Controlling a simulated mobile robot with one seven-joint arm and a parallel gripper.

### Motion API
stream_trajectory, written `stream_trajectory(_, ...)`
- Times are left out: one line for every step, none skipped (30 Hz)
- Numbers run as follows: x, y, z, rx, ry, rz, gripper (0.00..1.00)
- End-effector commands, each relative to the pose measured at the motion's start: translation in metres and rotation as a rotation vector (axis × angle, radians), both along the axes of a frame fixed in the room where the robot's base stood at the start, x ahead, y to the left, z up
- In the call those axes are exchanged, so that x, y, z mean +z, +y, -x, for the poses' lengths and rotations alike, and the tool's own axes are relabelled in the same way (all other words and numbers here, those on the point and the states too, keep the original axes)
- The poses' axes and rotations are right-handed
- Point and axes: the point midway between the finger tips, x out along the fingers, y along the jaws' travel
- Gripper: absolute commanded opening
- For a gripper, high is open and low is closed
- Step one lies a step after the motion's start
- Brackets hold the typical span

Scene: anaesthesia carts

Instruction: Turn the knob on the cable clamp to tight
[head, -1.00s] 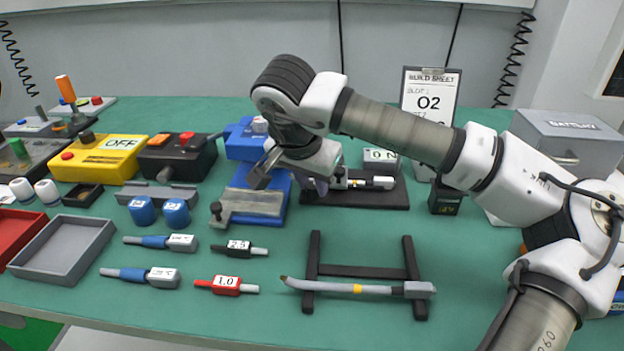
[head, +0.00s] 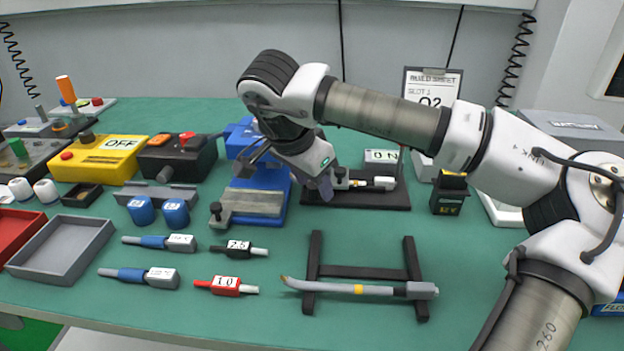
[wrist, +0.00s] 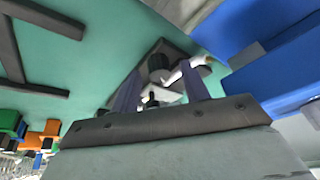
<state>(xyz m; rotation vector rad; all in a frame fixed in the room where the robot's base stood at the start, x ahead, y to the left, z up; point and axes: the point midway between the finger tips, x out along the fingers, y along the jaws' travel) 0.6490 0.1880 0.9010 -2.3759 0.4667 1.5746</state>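A white fixture with a light rod (head: 380,183) lies on a black board (head: 385,200) at the back middle; it looks like the cable clamp, but I see no readable clamp label. In the wrist view the fixture (wrist: 172,95) shows a round black knob (wrist: 158,63) and a smaller dark post. My gripper (head: 325,187) is over the left end of the board, pointing down, and hides part of the fixture. In the wrist view my gripper (wrist: 160,80) has its two fingers apart, with the fixture showing between them. I cannot tell the knob's setting or any contact.
A blue vise (head: 265,180) with a grey plate stands just left of my gripper. A small sign block (head: 382,156) stands behind the board, and a black box (head: 449,195) to its right. A dark rack (head: 367,272) with a grey tool is in front. Green table between is clear.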

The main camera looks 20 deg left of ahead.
Motion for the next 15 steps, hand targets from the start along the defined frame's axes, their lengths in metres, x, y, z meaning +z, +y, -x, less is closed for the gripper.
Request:
stream_trajectory(0.0,0.0,0.0,0.0,0.0,0.0,0.46)
stream_trajectory(0.0,0.0,0.0,0.001,0.001,0.0,0.46)
stream_trajectory(0.0,0.0,0.0,0.001,0.001,0.0,0.46)
stream_trajectory(0.0,0.0,0.0,0.001,0.001,0.0,0.46)
stream_trajectory(0.0,0.0,0.0,0.001,0.001,0.0,0.46)
stream_trajectory(0.001,0.0,0.0,0.001,0.001,0.0,0.46)
stream_trajectory(0.002,0.0,0.001,0.001,0.0,0.0,0.46)
stream_trajectory(0.003,0.001,0.001,0.001,0.0,0.0,0.46)
stream_trajectory(0.006,0.001,0.002,0.001,0.0,0.0,0.46)
stream_trajectory(0.01,0.001,0.003,0.001,0.0,0.0,0.46)
stream_trajectory(0.013,0.002,0.005,0.001,-0.001,0.0,0.46)
stream_trajectory(0.02,0.003,0.007,0.0,-0.002,0.0,0.46)
stream_trajectory(0.025,0.004,0.009,0.002,-0.002,-0.001,0.46)
stream_trajectory(0.031,0.004,0.011,0.001,-0.004,0.0,0.46)
stream_trajectory(0.04,0.006,0.015,0.0,-0.003,0.0,0.46)
